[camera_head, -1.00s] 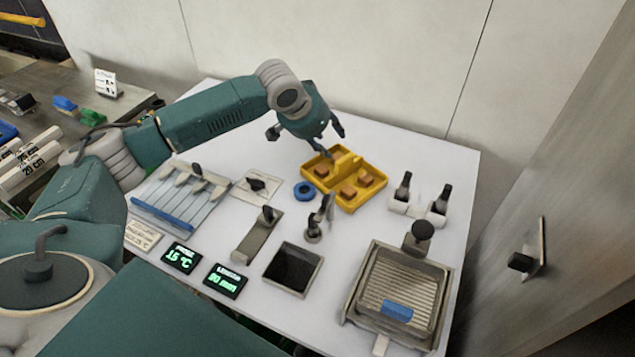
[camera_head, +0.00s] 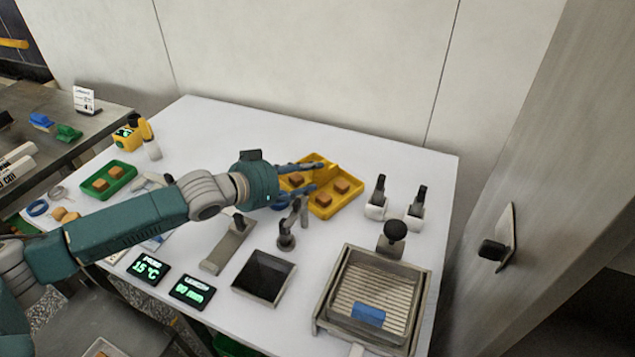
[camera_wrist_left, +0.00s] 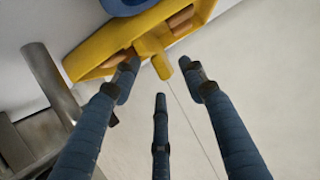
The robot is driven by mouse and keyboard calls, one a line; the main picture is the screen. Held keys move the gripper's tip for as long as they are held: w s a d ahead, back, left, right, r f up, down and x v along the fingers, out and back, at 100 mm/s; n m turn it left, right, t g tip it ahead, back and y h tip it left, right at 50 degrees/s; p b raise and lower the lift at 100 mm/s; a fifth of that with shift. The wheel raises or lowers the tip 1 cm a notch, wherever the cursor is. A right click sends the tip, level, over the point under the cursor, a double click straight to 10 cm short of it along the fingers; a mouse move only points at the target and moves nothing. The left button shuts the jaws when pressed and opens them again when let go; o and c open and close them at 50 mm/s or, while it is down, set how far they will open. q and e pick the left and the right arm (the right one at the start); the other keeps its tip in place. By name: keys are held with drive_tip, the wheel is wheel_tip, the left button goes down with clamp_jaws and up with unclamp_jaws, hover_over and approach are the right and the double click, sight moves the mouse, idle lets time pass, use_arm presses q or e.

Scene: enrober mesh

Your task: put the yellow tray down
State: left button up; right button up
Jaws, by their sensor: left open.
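The yellow tray (camera_head: 345,204) appears to rest flat on the white table, with several brown blocks in its compartments and a raised yellow bar across its middle. My left gripper (camera_head: 316,177) comes from the left, its open fingers reaching over the tray's left part. In the left wrist view the fingers (camera_wrist_left: 158,85) are spread, with the tray (camera_wrist_left: 100,47) beyond their tips and the bar's end between two of them. No grip on the bar shows; whether a finger touches the tray I cannot tell. My right gripper is out of view.
A metal post (camera_head: 288,238) stands just in front of the tray. Two dark-handled tools in white holders (camera_head: 376,205) stand to its right. A dark square pan (camera_head: 264,276) and a ribbed metal tray (camera_head: 375,300) lie nearer. The table behind the yellow tray is clear.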

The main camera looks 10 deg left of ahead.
sight(329, 169)
use_arm(q)
drive_tip(key=x, duration=0.5)
drive_tip(key=shift+w+d+f+p, duration=0.15)
drive_tip(key=shift+w+d+p, duration=0.05)
drive_tip(key=shift+w+p, duration=0.1)
drive_tip(key=shift+s, duration=0.15)
drive_tip(key=shift+c, duration=1.3)
clamp_jaws()
